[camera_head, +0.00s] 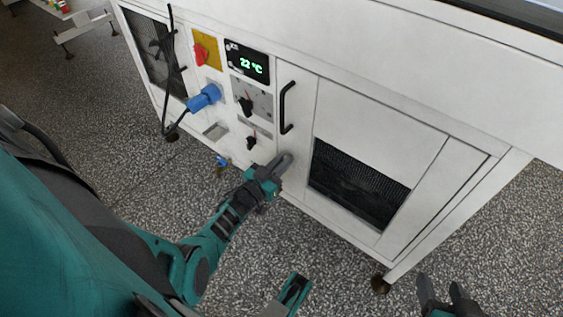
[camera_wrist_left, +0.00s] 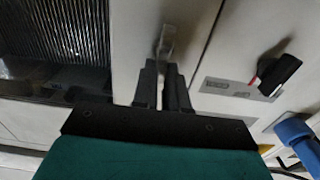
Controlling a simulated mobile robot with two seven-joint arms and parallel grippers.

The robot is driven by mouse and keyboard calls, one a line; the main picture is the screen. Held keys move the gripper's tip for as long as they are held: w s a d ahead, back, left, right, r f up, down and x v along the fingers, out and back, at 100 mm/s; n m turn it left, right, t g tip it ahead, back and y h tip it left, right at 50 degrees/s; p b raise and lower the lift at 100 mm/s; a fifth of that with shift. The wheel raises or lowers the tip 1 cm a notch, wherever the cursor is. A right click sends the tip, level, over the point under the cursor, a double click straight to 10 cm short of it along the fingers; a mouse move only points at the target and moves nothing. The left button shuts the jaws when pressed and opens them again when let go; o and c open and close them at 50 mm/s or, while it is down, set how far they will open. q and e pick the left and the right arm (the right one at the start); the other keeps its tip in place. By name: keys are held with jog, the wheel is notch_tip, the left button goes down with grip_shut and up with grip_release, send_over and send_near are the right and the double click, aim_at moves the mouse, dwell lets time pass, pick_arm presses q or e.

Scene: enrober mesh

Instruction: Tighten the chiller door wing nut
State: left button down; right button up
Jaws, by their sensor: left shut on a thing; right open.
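The chiller door (camera_head: 382,143) is a white front panel with a black handle (camera_head: 284,108). My left gripper (camera_head: 284,161) is at the low left part of the door, below the handle. In the left wrist view the gripper (camera_wrist_left: 164,82) has its two dark fingers shut on a small grey piece, the wing nut (camera_wrist_left: 166,42), whose far end sticks out beyond the fingertips against the white panel. In the head view the nut is hidden by the fingers. My right gripper (camera_head: 443,291) is open and empty at the lower right, over the floor.
Left of the door are a display (camera_head: 248,62) reading 22 °C, a red switch on yellow (camera_head: 204,51), two black knobs (camera_head: 246,105), and a blue plug (camera_head: 205,97) with a black cable. A dark mesh window (camera_head: 358,185) is in the door.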

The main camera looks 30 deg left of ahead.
pick_arm(q)
jog(key=shift+m, duration=0.3)
jog(key=m, duration=0.2)
jog(key=d+m, duration=0.1)
jog(key=m, duration=0.5)
jog(key=shift+d+f, duration=0.15)
jog(key=shift+f, duration=0.2)
jog(key=m, duration=0.5)
jog(key=shift+d+f, duration=0.25)
jog(key=shift+f, duration=0.1)
jog(key=shift+f+m, duration=0.15)
jog(key=shift+m, duration=0.95)
jog(key=shift+f+m, duration=0.15)
jog(key=shift+m, duration=0.95)
jog(key=shift+s, duration=0.1)
